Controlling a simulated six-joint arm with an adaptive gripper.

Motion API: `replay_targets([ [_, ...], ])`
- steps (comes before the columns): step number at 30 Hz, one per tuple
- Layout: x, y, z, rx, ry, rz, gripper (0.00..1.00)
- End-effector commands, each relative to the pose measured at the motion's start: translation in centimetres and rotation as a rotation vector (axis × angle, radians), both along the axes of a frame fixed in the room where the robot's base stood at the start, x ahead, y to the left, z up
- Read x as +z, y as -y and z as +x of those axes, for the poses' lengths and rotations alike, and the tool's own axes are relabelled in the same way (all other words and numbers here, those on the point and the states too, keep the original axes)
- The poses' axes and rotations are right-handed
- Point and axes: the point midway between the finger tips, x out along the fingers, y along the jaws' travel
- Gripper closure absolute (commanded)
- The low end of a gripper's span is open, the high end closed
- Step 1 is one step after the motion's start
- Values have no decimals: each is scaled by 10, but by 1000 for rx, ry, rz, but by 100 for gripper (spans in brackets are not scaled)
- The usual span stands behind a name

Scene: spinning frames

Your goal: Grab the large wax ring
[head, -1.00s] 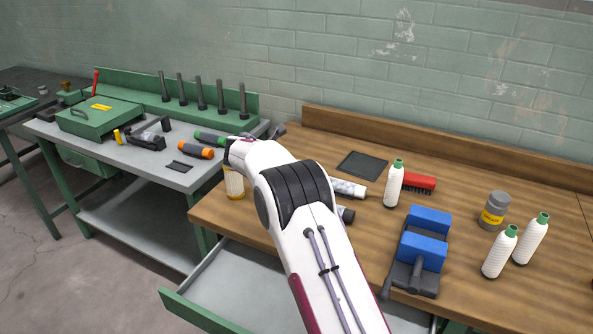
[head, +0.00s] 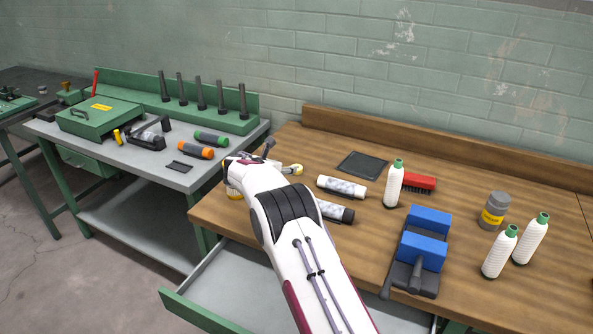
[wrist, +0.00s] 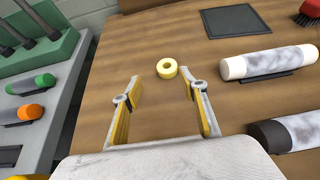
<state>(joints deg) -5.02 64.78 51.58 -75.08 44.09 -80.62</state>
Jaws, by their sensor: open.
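A pale yellow ring (wrist: 167,68), which looks like wax, lies flat on the wooden bench in the wrist view. It also shows in the head view (head: 296,169), just right of my arm's end. My gripper (wrist: 166,84) is open and empty. Its two yellow-padded fingers are spread apart, and the ring appears just beyond their tips, centred between them. I cannot tell the exact height of the fingers above the bench. In the head view my arm hides most of the gripper.
A white-grey roller (head: 342,187) and a dark-ended roller (head: 335,212) lie right of the ring. A white bottle (head: 393,184), a red brush (head: 418,182) and a dark pad (head: 362,165) are farther right.

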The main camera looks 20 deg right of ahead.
Motion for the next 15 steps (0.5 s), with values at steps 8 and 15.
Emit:
replay_targets([
  [8,-8,9,9,-1,0,0,57],
  [15,-12,15,14,0,1,1,57],
])
